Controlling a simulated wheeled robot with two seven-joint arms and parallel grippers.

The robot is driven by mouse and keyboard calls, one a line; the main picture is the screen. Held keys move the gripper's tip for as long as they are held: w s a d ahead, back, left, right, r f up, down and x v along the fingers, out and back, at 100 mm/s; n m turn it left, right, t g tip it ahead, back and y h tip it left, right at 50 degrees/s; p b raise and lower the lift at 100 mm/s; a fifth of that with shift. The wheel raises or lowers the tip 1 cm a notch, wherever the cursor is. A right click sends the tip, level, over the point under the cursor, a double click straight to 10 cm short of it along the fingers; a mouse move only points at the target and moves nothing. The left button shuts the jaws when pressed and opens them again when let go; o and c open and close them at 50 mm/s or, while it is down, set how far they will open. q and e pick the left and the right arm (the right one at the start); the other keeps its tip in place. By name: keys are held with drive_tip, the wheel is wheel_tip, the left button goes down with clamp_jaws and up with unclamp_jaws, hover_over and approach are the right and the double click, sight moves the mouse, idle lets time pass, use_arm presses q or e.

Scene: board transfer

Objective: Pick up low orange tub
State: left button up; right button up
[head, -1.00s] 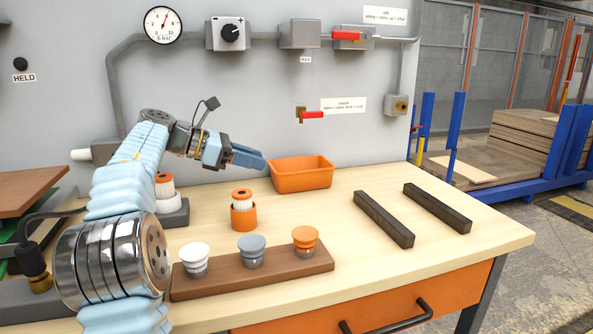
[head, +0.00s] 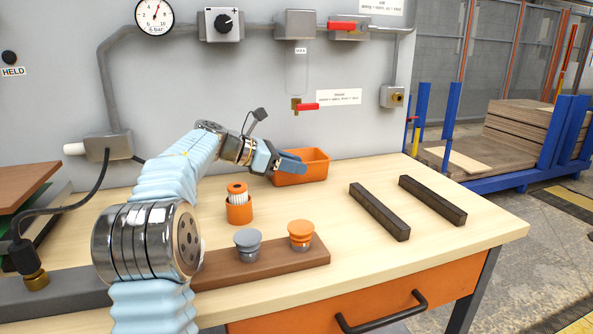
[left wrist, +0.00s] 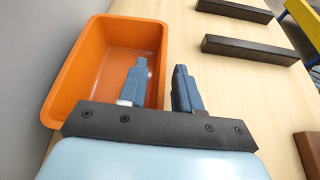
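The low orange tub (head: 312,172) is an empty open box at the back of the wooden bench, near the grey wall. It fills the upper left of the left wrist view (left wrist: 82,60). My left gripper (head: 298,164) is at the tub's near left side in the head view, partly covering its rim. In the left wrist view my left gripper (left wrist: 158,82) is open, with a gap between its blue fingers. The left finger overlaps the tub's inside and the right finger shows outside its right wall. I cannot tell whether they touch it. My right gripper is not in view.
Two dark bars (head: 380,211) (head: 432,200) lie to the right of the tub. An orange cup with a white filter (head: 238,204) stands nearer. A brown board (head: 285,268) holds grey and orange suction cups. A red-handled valve (head: 305,106) is on the wall above.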

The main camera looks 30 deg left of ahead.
use_arm(q)
drive_tip(key=shift+c, duration=0.2)
clamp_jaws()
